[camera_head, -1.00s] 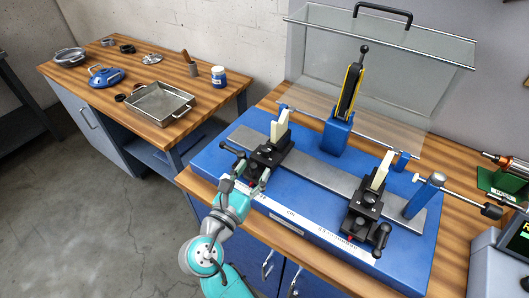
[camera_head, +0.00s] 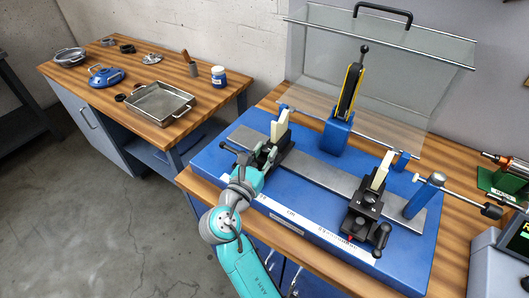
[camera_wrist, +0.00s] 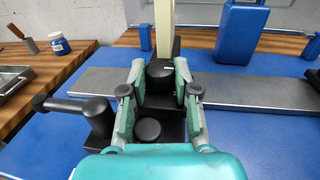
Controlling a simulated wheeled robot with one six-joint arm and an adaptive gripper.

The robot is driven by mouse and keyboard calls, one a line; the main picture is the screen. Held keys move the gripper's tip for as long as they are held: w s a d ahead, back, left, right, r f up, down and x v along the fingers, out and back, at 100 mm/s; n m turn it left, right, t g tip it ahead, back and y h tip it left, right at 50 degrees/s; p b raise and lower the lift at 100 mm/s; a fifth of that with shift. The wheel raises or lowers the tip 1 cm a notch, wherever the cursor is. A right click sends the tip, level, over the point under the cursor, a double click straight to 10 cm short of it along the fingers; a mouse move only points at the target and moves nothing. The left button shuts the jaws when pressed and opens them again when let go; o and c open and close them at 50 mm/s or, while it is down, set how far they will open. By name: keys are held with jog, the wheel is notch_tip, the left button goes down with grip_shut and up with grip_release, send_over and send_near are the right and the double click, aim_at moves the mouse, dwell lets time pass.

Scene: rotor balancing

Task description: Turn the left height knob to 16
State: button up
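The left support (camera_head: 287,137) is a black block with a cream upright (camera_head: 280,126), standing on the grey rail of the blue balancing machine. In the wrist view two round black knobs show on it: a far one (camera_wrist: 160,72) between my fingertips and a nearer one (camera_wrist: 149,130) between the lower parts of the fingers. My gripper (camera_wrist: 159,76) is open and its fingers straddle both knobs; I cannot tell whether they touch the far one. In the head view my gripper (camera_head: 265,158) hides much of the left support. No scale reading is legible.
A black side handle (camera_wrist: 82,112) stands just left of my fingers. The right support (camera_head: 364,206) is at the other end of the rail (camera_head: 322,172). A blue post (camera_head: 335,135) and a clear guard (camera_head: 400,75) are behind. A second table with a tray (camera_head: 158,103) is at left.

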aim_at(263, 151)
grip_shut()
jog(key=shift+w+a+m+g+h, duration=0.15)
jog(key=shift+m+g+h, duration=0.5)
jog(key=shift+h, duration=0.35)
jog(key=shift+m+g+h, duration=0.55)
jog(key=shift+m+h, duration=0.2)
jog(key=shift+h, duration=0.15)
jog(key=o, duration=0.8)
grip_release()
jog(key=shift+r, duration=0.1)
notch_tip(263, 151, up, 10)
jog(key=shift+f, duration=0.15)
